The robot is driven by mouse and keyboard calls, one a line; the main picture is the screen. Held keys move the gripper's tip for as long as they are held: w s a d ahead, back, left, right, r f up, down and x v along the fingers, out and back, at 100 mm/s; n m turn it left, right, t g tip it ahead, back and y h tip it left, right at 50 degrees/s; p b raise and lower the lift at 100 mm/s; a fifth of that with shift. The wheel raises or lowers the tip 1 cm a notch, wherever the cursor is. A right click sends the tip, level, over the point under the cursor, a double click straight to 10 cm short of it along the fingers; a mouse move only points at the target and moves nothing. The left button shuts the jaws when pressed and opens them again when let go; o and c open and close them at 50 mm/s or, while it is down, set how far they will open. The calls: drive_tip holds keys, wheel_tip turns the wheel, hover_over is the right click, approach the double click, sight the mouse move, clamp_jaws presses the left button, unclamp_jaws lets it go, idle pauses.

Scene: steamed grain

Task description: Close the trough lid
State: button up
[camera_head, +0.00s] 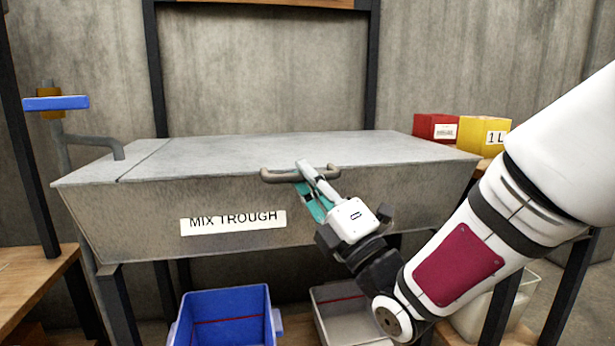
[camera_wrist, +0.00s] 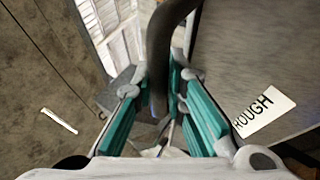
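The grey metal trough (camera_head: 130,215), labelled MIX TROUGH, stands in front of me in the head view. Its grey lid (camera_head: 270,148) lies flat across the top, with no gap that I can make out at the front edge. A rounded handle (camera_head: 275,175) sticks out at the front of the lid; in the wrist view it is a dark curved bar (camera_wrist: 160,50). My gripper (camera_head: 308,183) is at the handle's right part. Its teal-padded fingers (camera_wrist: 158,85) are apart, one on each side of the bar. Firm contact with the bar cannot be made out.
A blue bin (camera_head: 225,310) and a grey bin (camera_head: 335,300) stand below the trough. A red box (camera_head: 432,127) and a yellow box (camera_head: 475,134) are at the back right. A blue-handled tap (camera_head: 55,103) stands at the left. A wooden table (camera_head: 35,280) is at the lower left.

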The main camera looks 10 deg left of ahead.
drive_tip(key=o, duration=0.5)
drive_tip(key=shift+f, duration=0.7)
drive_tip(key=shift+c, duration=0.2)
drive_tip(key=shift+r, duration=0.15)
drive_tip(key=shift+r, duration=0.1)
drive_tip(key=v, duration=0.7)
drive_tip(key=shift+d, duration=0.2)
drive_tip(key=shift+s, duration=0.1)
